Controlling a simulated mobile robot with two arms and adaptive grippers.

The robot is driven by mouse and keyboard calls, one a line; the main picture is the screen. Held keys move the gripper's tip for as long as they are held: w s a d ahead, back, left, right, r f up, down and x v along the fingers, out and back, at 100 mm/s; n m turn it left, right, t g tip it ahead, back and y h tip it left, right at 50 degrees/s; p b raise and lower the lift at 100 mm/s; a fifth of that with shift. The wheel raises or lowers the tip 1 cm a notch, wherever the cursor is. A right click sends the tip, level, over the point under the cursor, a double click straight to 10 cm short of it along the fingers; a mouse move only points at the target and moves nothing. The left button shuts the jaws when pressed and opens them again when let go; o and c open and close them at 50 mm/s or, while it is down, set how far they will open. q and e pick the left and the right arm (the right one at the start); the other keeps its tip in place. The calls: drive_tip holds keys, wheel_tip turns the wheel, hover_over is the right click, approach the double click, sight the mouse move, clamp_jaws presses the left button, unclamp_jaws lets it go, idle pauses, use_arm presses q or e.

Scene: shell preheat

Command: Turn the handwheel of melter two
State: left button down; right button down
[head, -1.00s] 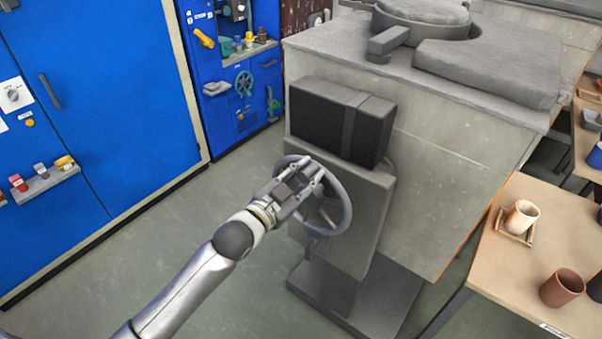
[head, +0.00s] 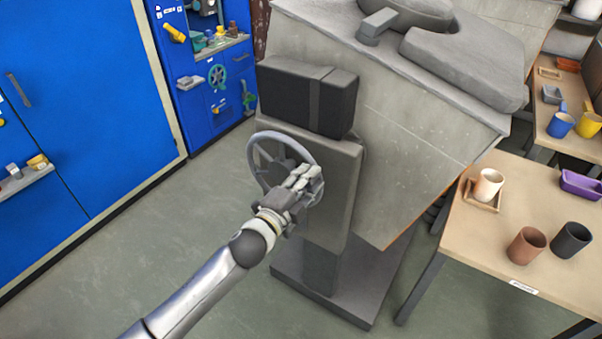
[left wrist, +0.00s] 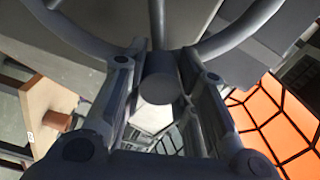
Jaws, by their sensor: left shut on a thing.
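A grey spoked handwheel (head: 252,157) is mounted on the front of the grey melter (head: 420,120). No label on the melter is readable. My left gripper (head: 304,180) is at the right, lower part of the wheel rim, reaching in from below. In the left wrist view its two fingers (left wrist: 160,75) stand either side of a round grey handle knob (left wrist: 160,88), with the wheel's rim (left wrist: 240,28) and spokes just beyond. The gripper is shut on this knob. In the head view the knob is hidden by the gripper. My right gripper is not in view.
A dark box (head: 300,98) sits above the wheel. A wooden table (head: 470,245) with cups stands at the right. Blue cabinets (head: 85,100) stand at the left, one with a small green wheel (head: 216,77). The floor between is clear.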

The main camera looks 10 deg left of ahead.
sight(317, 199)
use_arm(q)
drive_tip(key=f+m+b, duration=0.1)
drive_tip(key=f+m, duration=0.1)
drive_tip(key=f, duration=0.1)
drive_tip(key=f+m+b, duration=0.2)
drive_tip(key=m, duration=0.1)
drive_tip(key=d+f+m+b, duration=0.1)
drive_tip(key=f+m+b, duration=0.1)
drive_tip(key=f+m, duration=0.1)
drive_tip(key=shift+s+f, duration=0.25)
drive_tip(key=shift+f, duration=0.1)
drive_tip(key=shift+w+a+f+m+b, duration=0.15)
drive_tip(key=shift+a+f+m+b, duration=0.15)
drive_tip(key=shift+f+m+b, duration=0.5)
drive_tip(key=shift+w+a+f+m+b, duration=0.1)
drive_tip(key=shift+a+f+m+b, duration=0.35)
drive_tip(key=shift+m, duration=0.55)
drive_tip(key=shift+d+f, duration=0.1)
drive_tip(key=shift+d, duration=0.05)
drive_tip(key=c, duration=1.1)
unclamp_jaws()
drive_tip(key=shift+c, duration=0.2)
